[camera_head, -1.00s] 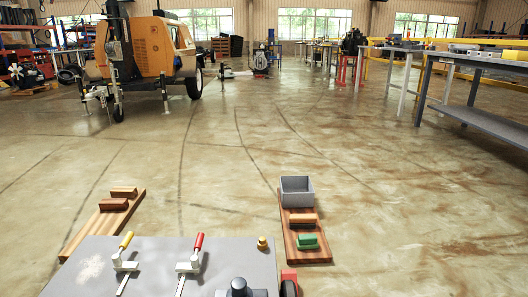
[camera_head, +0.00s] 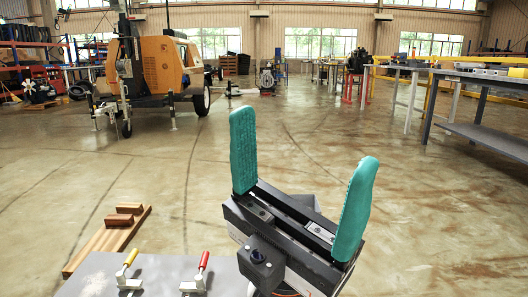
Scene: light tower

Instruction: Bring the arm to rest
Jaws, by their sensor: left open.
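My left gripper (camera_head: 300,190) stands large in the lower middle of the head view. Its two teal fingers point up and are wide apart, with nothing between them. My right gripper is not in view.
A yellow-handled clamp (camera_head: 130,265) and a red-handled clamp (camera_head: 200,272) stand on the grey surface. A wooden board with brown blocks (camera_head: 110,235) lies at left. An orange light tower trailer (camera_head: 155,65) stands farther back. Grey workbenches (camera_head: 480,80) stand at right. The floor between is clear.

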